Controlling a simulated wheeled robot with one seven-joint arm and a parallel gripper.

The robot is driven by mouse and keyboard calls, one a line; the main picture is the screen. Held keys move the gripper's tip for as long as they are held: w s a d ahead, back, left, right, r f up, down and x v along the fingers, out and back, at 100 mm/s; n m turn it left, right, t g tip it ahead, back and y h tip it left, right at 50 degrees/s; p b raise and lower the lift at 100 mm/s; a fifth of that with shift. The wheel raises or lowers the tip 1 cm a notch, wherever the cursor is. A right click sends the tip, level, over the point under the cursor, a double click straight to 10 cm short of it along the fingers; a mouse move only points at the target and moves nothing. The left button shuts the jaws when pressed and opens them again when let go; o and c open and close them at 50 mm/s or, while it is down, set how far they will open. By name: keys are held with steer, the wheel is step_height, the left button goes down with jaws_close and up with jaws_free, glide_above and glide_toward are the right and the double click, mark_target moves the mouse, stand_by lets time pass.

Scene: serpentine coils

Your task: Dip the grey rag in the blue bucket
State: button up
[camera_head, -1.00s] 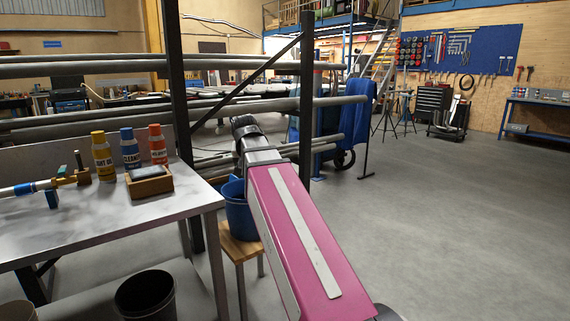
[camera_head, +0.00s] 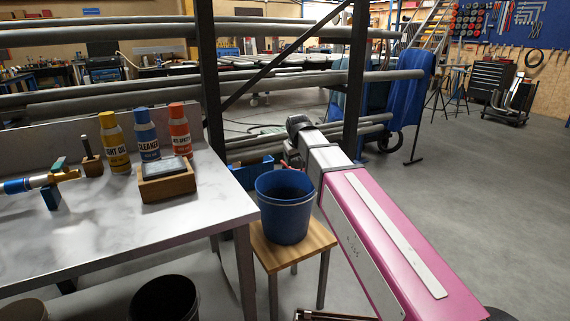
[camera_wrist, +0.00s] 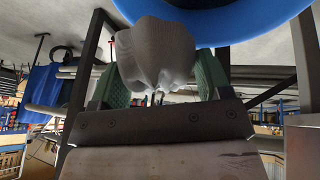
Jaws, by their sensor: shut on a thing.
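The blue bucket (camera_head: 284,215) stands upright on a small wooden stool (camera_head: 262,252) beside the table; its inside looks dark. My pink arm reaches past the bucket's right side, and its wrist end is just behind and right of the rim. My gripper (camera_wrist: 157,88), with green fingers, is shut on the grey rag (camera_wrist: 156,48) in the wrist view. The rag is bunched and pale. The bucket's blue wall (camera_wrist: 225,20) fills the top of that view, behind the rag; whether they touch I cannot tell. In the head view the rag and fingertips are hidden.
The metal table (camera_head: 110,235) at left holds bottles (camera_head: 148,135), a wooden box (camera_head: 166,182) and a pipe fitting (camera_head: 40,182). A pipe rack (camera_head: 209,100) stands close behind the bucket. A dark bin (camera_head: 165,300) is below the table. Open floor lies at right.

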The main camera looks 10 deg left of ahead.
steer(key=a+f+n, duration=0.2)
steer(key=a+f, duration=0.1)
steer(key=a, duration=0.2)
step_height(320, 180, down, 13)
steer(key=shift+s+m, duration=0.3)
steer(key=shift+s, duration=0.1)
steer(key=shift+w+a+f, duration=0.15)
steer(key=shift+w+f, duration=0.2)
steer(key=shift+f, duration=0.3)
steer(key=shift+c, duration=0.7)
steer(key=shift+r, duration=0.1)
steer(key=shift+s+r, duration=0.1)
steer(key=shift+s, duration=0.2)
step_height(320, 180, up, 13)
steer(key=shift+w, duration=0.15)
stand_by(0.7)
